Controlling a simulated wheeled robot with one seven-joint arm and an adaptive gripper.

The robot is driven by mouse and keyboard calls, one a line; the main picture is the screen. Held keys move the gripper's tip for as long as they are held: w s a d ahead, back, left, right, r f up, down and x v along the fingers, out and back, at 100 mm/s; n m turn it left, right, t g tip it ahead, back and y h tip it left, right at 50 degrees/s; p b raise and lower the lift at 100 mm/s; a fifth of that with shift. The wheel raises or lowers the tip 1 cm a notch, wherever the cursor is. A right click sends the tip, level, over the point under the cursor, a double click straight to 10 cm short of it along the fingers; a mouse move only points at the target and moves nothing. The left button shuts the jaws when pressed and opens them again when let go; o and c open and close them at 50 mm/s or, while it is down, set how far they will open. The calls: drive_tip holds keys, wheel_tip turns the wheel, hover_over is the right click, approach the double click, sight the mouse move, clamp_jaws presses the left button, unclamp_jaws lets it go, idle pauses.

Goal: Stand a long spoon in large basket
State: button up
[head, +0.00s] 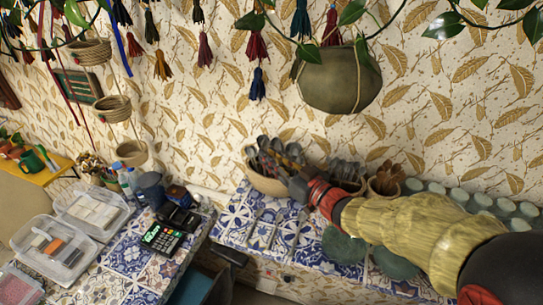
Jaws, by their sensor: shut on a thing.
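The large basket (264,186) is a round woven bowl on the blue-and-white tiled counter, filled with several dark and metal spoons standing and leaning. My gripper (299,186) is at the basket's right rim, at the end of my arm reaching in from the right. It is shut on a long spoon, which is mostly hidden or merges with the spoons in the basket, so I cannot tell its exact tilt. Other long spoons (275,237) lie flat on the tiles in front of the basket.
A smaller holder with wooden spoons (386,181) stands right of the basket, behind my arm. Several pale green cups (460,197) line the wall. A card terminal (163,238) and clear plastic boxes (52,249) sit at left. A hanging pot (339,80) is above.

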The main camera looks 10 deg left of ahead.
drive_tip(key=shift+f+b, duration=0.3)
drive_tip(key=shift+f, duration=0.25)
drive_tip(key=o, duration=1)
drive_tip(key=shift+o, duration=0.2)
drive_tip(key=v, duration=1.2)
